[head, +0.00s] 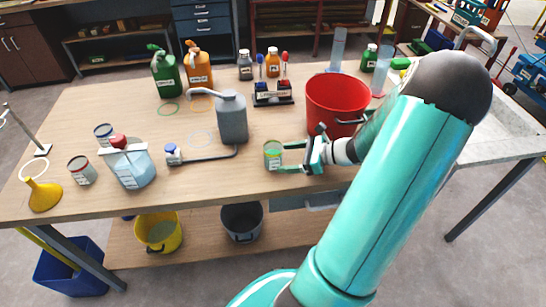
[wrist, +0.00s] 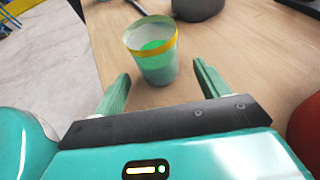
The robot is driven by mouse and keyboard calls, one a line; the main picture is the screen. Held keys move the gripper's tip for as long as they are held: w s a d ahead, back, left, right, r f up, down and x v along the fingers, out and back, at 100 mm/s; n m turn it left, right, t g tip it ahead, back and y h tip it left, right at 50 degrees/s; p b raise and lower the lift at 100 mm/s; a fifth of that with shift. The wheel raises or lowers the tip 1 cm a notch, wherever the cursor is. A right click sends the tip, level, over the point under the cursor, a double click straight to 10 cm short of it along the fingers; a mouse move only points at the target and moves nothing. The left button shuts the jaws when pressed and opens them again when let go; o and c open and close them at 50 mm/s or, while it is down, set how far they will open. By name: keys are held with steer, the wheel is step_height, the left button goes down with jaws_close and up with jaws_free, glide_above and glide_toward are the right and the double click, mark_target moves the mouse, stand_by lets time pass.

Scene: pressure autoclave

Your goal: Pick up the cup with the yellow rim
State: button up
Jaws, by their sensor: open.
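The cup with the yellow rim (head: 273,155) stands upright on the table near its front edge in the head view, with green contents. In the wrist view the cup (wrist: 155,58) stands just beyond the fingertips, roughly centred between them. My gripper (head: 282,157) comes in from the right at table height in the head view. In the wrist view my gripper (wrist: 161,72) has its two teal fingers spread apart with nothing between them.
A red bucket (head: 337,101) stands behind my gripper, to the right. A grey canister (head: 232,118) with a hose stands left of the cup. A white-and-red-rimmed cup (head: 82,171) and a blue-rimmed cup (head: 104,134) stand farther left.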

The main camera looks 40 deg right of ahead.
mark_target(273, 155)
steer(key=x, duration=0.5)
steer(key=shift+w+a+r, duration=0.1)
steer(key=shift+a+r, duration=0.05)
steer(key=shift+a, duration=0.05)
steer(key=c, duration=1.1)
steer(key=shift+r, duration=0.75)
steer(key=s+a+r, duration=0.1)
steer(key=s+r, duration=1)
steer(key=s, duration=0.3)
steer(key=shift+r, duration=0.25)
